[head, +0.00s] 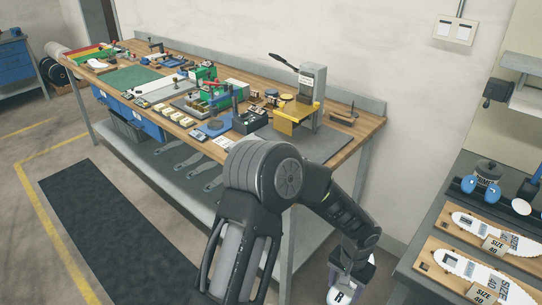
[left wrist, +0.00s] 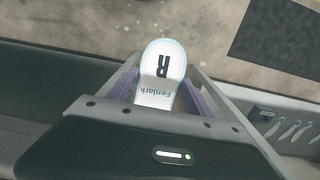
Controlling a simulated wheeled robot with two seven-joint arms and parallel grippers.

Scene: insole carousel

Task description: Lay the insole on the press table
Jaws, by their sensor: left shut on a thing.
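My left gripper (head: 350,272) is low at the bottom right of the head view, in front of the workbench and beside the dark side table. It is shut on a white insole (head: 340,296) marked R. In the left wrist view the insole (left wrist: 160,78) sticks out from between the purple-lined fingers (left wrist: 158,95), with "R" and "Fenlark" printed on it. Its rear part is hidden by the gripper. A grey lever press (head: 313,80) with a yellow part (head: 291,122) stands at the right end of the wooden workbench. My right gripper is not in view.
The workbench (head: 365,126) is crowded with small tools and fixtures to the left of the press. The dark side table (head: 455,170) holds wooden boards (head: 437,242) with white sole shapes and "SIZE 40" signs. A black mat (head: 110,230) lies on open floor.

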